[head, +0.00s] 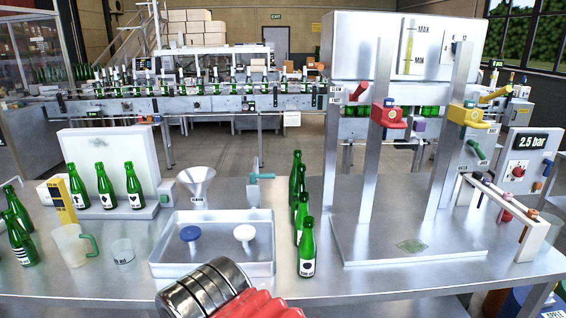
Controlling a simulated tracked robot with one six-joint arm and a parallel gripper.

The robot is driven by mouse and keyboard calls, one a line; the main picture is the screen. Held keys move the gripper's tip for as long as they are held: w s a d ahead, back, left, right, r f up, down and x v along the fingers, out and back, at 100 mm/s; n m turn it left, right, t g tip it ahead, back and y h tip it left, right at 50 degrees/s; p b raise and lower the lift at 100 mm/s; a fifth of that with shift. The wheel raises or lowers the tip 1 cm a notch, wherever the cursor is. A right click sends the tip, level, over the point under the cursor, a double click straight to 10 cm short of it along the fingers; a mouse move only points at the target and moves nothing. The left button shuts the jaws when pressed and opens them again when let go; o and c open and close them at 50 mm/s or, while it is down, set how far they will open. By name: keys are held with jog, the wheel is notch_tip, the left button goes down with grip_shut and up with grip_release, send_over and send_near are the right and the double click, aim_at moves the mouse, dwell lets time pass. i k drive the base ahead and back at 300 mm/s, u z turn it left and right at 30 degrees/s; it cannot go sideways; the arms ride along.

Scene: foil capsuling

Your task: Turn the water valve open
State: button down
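I cannot read which valve is labelled water. A small tap with a teal handle (262,177) stands behind the grey metal tray (166,262), with a small label on it. My arm, with metal rings and red ribbed sleeve, enters at the bottom centre, in front of the tray and apart from all of these. My gripper's fingers do not show.
The tray holds a blue disc (190,233) and a white piece (243,233). A funnel (197,182) stands behind it. A row of green bottles (307,250) stands right of the tray. More bottles (133,188) and a jug (72,245) are at left. A pressure panel (517,170) is at right.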

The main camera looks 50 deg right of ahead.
aim_at(253, 176)
jog(key=z, duration=0.55)
jog(key=i, duration=1.3)
jog(key=z, duration=0.5)
